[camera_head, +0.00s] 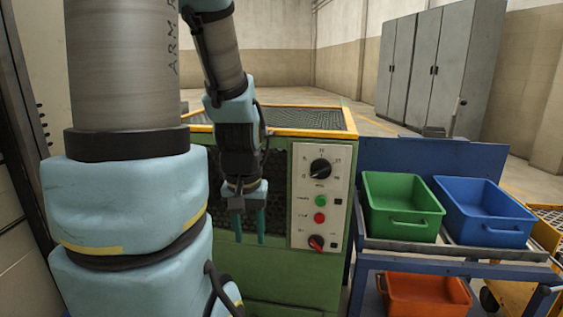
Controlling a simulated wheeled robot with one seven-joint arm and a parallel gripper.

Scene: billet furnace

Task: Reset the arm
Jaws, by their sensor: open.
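My arm comes down from the top of the head view at left and centre-left. My gripper (249,226) points downward with its two dark teal fingers apart and nothing between them. It hangs in front of the green furnace cabinet (278,275), just left of the control panel (321,197). I cannot tell the exact gap between the fingers and the cabinet face.
The panel has a dial, green and red buttons and a red knob. Right of it, a blue cart (428,153) holds a green bin (401,206) and a blue bin (485,211), with an orange bin (427,293) below. Grey cabinets (428,68) stand behind, with open floor between.

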